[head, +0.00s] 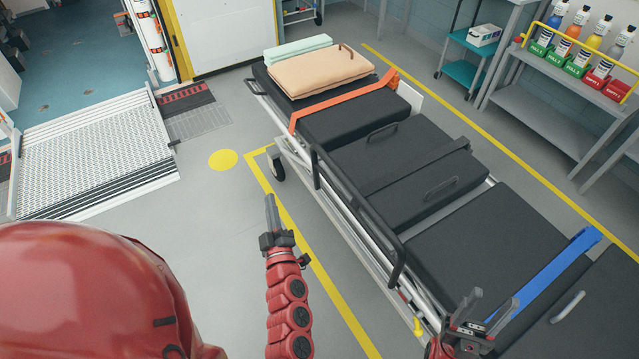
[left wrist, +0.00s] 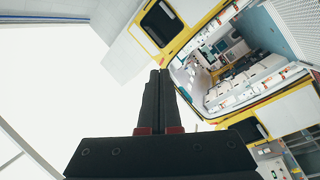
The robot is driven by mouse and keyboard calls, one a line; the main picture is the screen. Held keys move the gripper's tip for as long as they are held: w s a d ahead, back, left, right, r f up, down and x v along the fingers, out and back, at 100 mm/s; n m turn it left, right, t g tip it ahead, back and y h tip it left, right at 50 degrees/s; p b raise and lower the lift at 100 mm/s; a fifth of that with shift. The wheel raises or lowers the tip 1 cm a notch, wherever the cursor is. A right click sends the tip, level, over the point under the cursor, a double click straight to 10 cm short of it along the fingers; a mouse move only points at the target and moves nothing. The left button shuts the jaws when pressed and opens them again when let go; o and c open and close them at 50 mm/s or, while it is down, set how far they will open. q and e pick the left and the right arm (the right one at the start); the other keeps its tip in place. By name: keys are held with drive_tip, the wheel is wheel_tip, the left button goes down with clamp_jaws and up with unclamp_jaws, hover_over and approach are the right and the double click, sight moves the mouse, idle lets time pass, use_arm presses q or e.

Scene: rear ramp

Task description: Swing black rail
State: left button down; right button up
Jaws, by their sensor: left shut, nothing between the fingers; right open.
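The black rail (head: 350,213) is a bent tube along the near side of the stretcher (head: 405,165). It stands raised beside the black mattress sections. My left gripper (head: 270,202) is shut and empty. It is over the grey floor, left of the rail and apart from it. Its dark closed fingers also show in the left wrist view (left wrist: 161,88); the rail does not show there. My right gripper (head: 486,306) is open, near the stretcher's near side at the lower right, beyond the lower end of the rail.
An orange strap (head: 345,98), a blue strap (head: 545,278) and a folded tan blanket (head: 318,70) lie on the stretcher. A metal ramp (head: 95,150) is at the left. Shelves with bottles (head: 570,85) stand at the right. An ambulance (left wrist: 240,65) shows in the left wrist view.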

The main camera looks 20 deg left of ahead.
use_arm(q)
wheel_tip(320, 180, down, 5)
drive_tip(key=w+d+n+h+b, duration=0.1)
drive_tip(key=w+d+h, duration=0.1)
drive_tip(key=d+h, duration=0.15)
drive_tip(key=h+p, duration=0.1)
drive_tip(key=h, duration=0.5)
approach(338, 172)
drive_tip(key=w+a+f, duration=0.1)
drive_tip(key=w+a, duration=0.2)
drive_tip(key=a, duration=0.2)
drive_tip(key=shift+w+d+f+n+t, duration=0.15)
drive_tip(key=shift+w+d+f+t, duration=0.05)
drive_tip(key=shift+w+d, duration=0.35)
drive_tip(key=shift+w+d+f+n+t, duration=0.15)
drive_tip(key=shift+w+d+f+t, duration=0.1)
drive_tip(key=shift+w+d, duration=0.25)
drive_tip(key=shift+w+d+f+y, duration=0.1)
drive_tip(key=shift+w+d+y, duration=0.25)
drive_tip(key=shift+w, duration=0.15)
drive_tip(key=w+p, duration=0.1)
drive_tip(key=w+d+r+g+p, duration=0.1)
drive_tip(key=p, duration=0.1)
drive_tip(key=shift+d+p, duration=0.2)
drive_tip(key=shift+p, duration=0.1)
drive_tip(key=shift+f, duration=0.15)
